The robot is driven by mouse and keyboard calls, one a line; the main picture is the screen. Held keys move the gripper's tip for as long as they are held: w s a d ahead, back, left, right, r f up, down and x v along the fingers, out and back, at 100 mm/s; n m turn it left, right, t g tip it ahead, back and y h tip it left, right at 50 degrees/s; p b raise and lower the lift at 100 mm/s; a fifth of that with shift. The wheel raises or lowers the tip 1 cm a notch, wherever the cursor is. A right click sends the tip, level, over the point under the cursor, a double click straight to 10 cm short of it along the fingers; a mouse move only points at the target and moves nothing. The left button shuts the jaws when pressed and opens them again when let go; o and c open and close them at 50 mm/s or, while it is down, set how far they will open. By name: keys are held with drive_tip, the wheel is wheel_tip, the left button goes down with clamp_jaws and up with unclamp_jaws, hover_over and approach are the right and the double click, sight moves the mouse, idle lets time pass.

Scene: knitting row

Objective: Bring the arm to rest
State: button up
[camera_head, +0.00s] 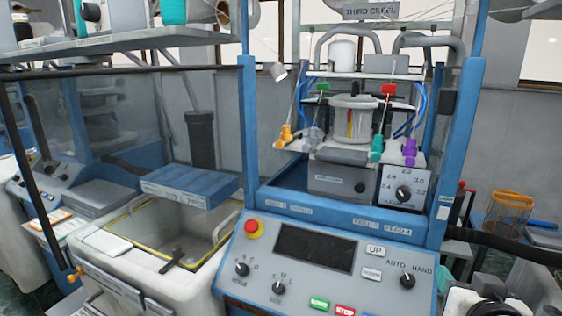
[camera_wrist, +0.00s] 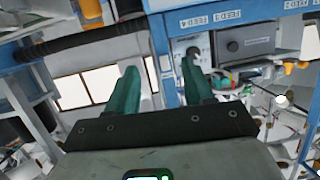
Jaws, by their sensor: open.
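My gripper (camera_wrist: 162,82) shows in the wrist view with two green fingers spread apart and nothing between them. Beyond the fingers is the blue knitting machine (camera_wrist: 215,17) with its feed labels, which appears upside down there. In the head view, white and dark parts at the lower right corner look like my arm (camera_head: 478,303), cut off by the frame edge. I cannot clearly make out the fingers there. The knitting machine (camera_head: 250,130) stands in the middle of the head view, with a control panel (camera_head: 290,285) sloping in front.
A pale bin (camera_head: 130,265) with a yellow-edged opening stands left of the panel, a blue block (camera_head: 190,187) above its back edge. An orange wire basket (camera_head: 508,212) and a dark hose (camera_head: 510,243) are at the right. A shelf (camera_head: 120,42) overhangs the upper left.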

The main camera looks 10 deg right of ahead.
drive_tip(key=s+a+f+n+g+y, duration=0.2)
drive_tip(key=s+f+g, duration=0.15)
drive_tip(key=f, duration=0.85)
drive_tip(key=s+a+f+n+g+y, duration=0.2)
drive_tip(key=s+a+f+g, duration=0.1)
drive_tip(key=s+f, duration=0.7)
drive_tip(key=s+a+f+n+g+y, duration=0.1)
drive_tip(key=s+a+f+g, duration=0.3)
drive_tip(key=s+f, duration=0.6)
drive_tip(key=shift+s+a+f+n+g+y, duration=0.2)
drive_tip(key=shift+s+n+g+y, duration=0.2)
drive_tip(key=shift+g+y, duration=0.4)
